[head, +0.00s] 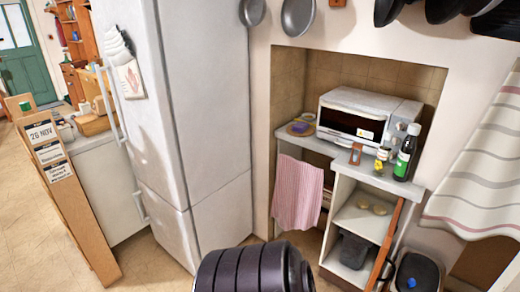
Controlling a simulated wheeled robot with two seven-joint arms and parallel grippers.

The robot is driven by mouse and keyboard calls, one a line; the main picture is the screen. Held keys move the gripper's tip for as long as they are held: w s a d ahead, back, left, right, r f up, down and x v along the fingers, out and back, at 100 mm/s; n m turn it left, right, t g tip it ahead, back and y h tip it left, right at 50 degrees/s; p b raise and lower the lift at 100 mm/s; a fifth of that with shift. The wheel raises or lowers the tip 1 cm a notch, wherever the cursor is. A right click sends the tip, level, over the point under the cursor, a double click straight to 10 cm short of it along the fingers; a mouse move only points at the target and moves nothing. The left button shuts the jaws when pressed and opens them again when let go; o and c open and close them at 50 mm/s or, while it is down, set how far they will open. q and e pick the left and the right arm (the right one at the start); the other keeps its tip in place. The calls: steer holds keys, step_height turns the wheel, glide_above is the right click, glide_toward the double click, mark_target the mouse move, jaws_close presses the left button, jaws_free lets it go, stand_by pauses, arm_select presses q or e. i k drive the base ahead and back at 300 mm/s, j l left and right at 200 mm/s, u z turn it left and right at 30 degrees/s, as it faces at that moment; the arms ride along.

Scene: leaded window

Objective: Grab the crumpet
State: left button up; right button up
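Neither of my grippers shows in the head view. A dark ribbed part at the bottom middle looks like part of my own arm.
A white toaster oven (352,118) stands on the counter above the shelves, with a dark bottle (406,155) at its right. A pink striped towel (298,193) hangs left of the unit. A tall white fridge (185,120) stands further left. A bin (415,272) stands lower right.

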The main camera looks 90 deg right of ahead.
mark_target(362, 204)
steer(key=l+z, duration=0.1)
steer(key=z, duration=2.05)
